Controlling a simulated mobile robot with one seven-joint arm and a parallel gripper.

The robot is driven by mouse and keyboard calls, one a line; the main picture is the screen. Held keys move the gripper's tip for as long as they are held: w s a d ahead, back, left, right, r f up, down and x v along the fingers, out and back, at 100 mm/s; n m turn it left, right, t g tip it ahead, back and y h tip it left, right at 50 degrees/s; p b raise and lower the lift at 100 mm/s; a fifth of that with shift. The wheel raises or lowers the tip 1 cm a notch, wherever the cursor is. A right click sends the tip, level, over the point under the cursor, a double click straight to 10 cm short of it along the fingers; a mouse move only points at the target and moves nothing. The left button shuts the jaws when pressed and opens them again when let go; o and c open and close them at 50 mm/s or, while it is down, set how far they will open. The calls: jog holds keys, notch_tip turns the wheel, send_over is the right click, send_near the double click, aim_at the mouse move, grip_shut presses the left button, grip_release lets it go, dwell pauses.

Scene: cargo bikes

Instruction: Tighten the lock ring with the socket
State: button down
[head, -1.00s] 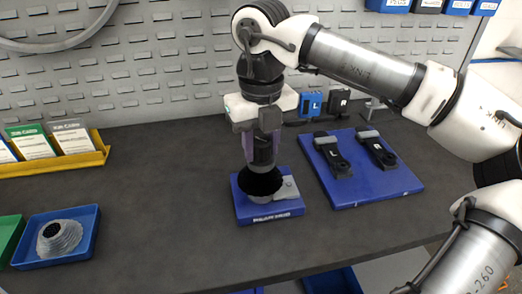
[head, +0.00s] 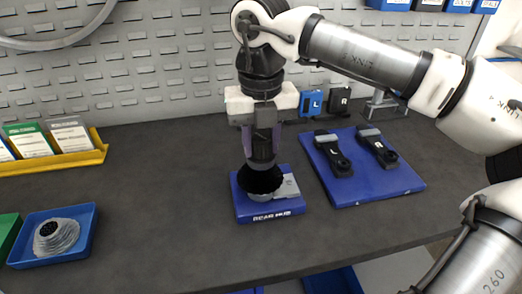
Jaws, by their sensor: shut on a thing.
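My gripper (head: 262,145) points straight down over the blue rear hub stand (head: 268,217) at the middle of the bench. It is shut on a dark cylindrical tool, which I take to be the socket (head: 262,158). Below the socket a black round part (head: 260,181) sits over the stand, with a grey metal piece (head: 288,188) beside it. The socket's lower end meets the black part; I cannot make out the lock ring itself or whether the socket is seated on it.
A blue tray (head: 88,246) with a grey cassette (head: 57,236) lies at left. A yellow holder (head: 75,165) with cards stands behind it. A blue board (head: 398,186) with two black crank-like parts is at right. Bench space left of the stand is clear.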

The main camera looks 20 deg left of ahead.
jog(key=m+b, duration=0.1)
jog(key=m, duration=0.3)
jog(key=shift+f, duration=0.1)
jog(key=shift+f+m+b, duration=0.15)
jog(key=shift+m+b, duration=0.25)
jog(key=shift+m, duration=2.8)
jog(key=m, duration=0.3)
jog(key=shift+p, duration=0.35)
jog(key=m, duration=0.3)
jog(key=shift+s, duration=0.1)
